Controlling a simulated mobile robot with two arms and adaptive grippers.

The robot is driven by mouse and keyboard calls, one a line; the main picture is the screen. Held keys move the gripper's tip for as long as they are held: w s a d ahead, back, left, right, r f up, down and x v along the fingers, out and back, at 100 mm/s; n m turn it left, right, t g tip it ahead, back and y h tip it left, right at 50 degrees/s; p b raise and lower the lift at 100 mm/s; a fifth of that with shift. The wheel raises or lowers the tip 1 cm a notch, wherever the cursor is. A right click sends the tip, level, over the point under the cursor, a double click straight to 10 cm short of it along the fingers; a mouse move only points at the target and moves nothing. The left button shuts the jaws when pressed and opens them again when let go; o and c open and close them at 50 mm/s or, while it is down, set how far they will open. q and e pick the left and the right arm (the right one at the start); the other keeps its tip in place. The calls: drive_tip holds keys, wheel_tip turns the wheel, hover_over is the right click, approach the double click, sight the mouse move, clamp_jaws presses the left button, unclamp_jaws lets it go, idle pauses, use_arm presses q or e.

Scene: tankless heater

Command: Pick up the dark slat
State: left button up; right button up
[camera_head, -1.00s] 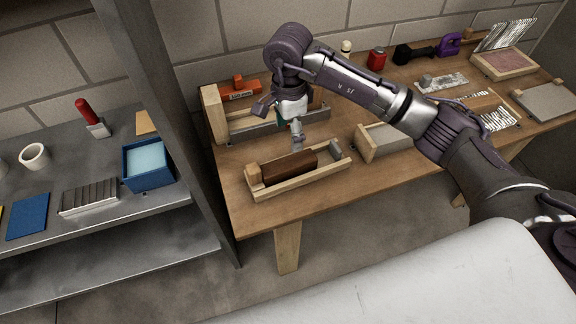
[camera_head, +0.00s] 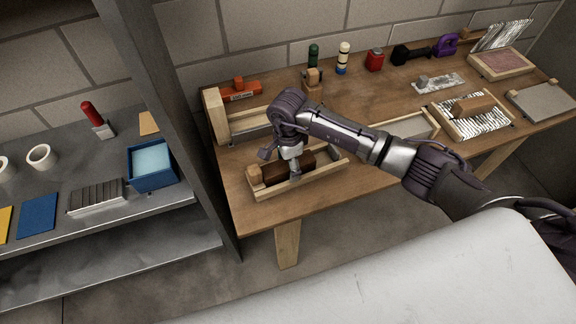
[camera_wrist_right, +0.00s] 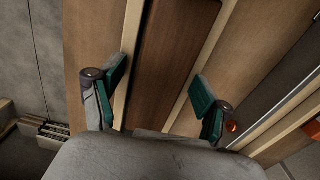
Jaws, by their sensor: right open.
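The dark slat (camera_head: 272,173) is a dark brown bar lying lengthwise in a narrow pale wooden tray (camera_head: 324,174) at the near left of the workbench. My right gripper (camera_head: 295,174) is over the slat and hides its middle part in the head view. In the right wrist view the slat (camera_wrist_right: 174,62) runs up between the two green-padded fingers of the right gripper (camera_wrist_right: 158,92). These fingers are open, one on each side of the slat, with gaps between them and it. My left gripper is not in view.
An orange tool (camera_head: 240,91) lies behind the tray by a wooden frame. Bottles and a red container (camera_head: 375,60) stand along the back wall. A grey shelf with a blue box (camera_head: 151,170) is at left, beyond a grey upright. Bare bench lies right of the tray.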

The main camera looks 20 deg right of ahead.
clamp_jaws()
idle(0.3)
drive_tip(key=shift+r, duration=0.2)
